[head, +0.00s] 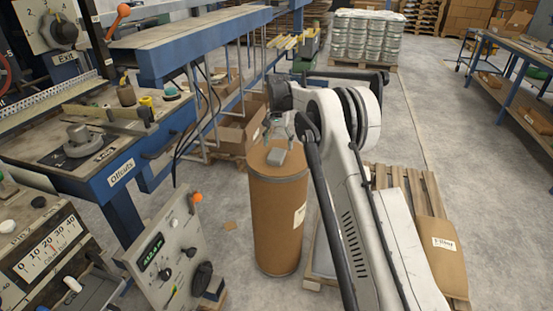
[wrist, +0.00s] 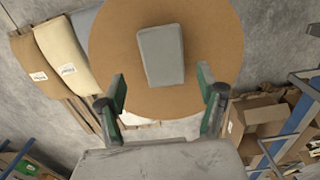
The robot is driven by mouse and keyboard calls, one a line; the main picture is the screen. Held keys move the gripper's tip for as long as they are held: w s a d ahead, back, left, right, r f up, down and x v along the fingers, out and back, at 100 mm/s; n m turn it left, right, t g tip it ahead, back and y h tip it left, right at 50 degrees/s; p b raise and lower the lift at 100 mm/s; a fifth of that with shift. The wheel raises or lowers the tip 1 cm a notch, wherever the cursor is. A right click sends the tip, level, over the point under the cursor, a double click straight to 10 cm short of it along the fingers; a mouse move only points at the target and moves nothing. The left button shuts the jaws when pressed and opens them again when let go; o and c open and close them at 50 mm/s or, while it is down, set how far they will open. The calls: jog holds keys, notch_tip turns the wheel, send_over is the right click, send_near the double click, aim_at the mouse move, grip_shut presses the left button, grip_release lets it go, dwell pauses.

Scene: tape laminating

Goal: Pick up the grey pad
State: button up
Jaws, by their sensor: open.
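The grey pad (wrist: 161,55) is a small rectangular block lying on the round brown top of a fibre drum (wrist: 112,48). In the head view the pad (head: 276,157) shows small on the drum (head: 278,215), just below my gripper (head: 281,135). In the wrist view my gripper (wrist: 160,100) is open, with its two green-edged fingers spread wide apart. The pad lies ahead of the fingers, in line with the gap between them, and nothing is held. How high the fingers are above the drum top is hard to tell.
A blue-framed bench (head: 120,165) with control panels stands left of the drum. Cardboard boxes (head: 238,130) sit behind it. A pallet with sacks (head: 437,250) lies to the right, beside my arm. Clear floor (head: 425,125) stretches at the back right.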

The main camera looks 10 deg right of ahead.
aim_at(277, 154)
jog(key=shift+a+f+b, duration=0.15)
jog(key=shift+f+b, duration=0.1)
jog(key=shift+f, duration=1.2)
jog(key=shift+a+f+b, duration=0.15)
jog(key=shift+f+b, duration=0.05)
jog(key=shift+f, duration=1.2)
jog(key=shift+c, duration=0.5)
jog(key=c, duration=1.1)
jog(key=shift+o, duration=0.2)
jog(key=shift+r, duration=0.1)
jog(key=shift+r, duration=0.5)
jog(key=r, duration=0.3)
jog(key=shift+a+r+p, duration=0.2)
jog(key=shift+r+p, duration=0.05)
jog(key=shift+p, duration=0.15)
jog(key=s+a+r, duration=0.1)
jog(key=a+r, duration=0.2)
jog(key=a, duration=0.2)
jog(key=s+a+r+p, duration=0.1)
jog(key=s+a+r, duration=0.1)
jog(key=a, duration=0.3)
jog(key=shift+s+a+r, duration=0.25)
jog(key=shift+a+r, duration=0.15)
jog(key=shift+r, duration=0.35)
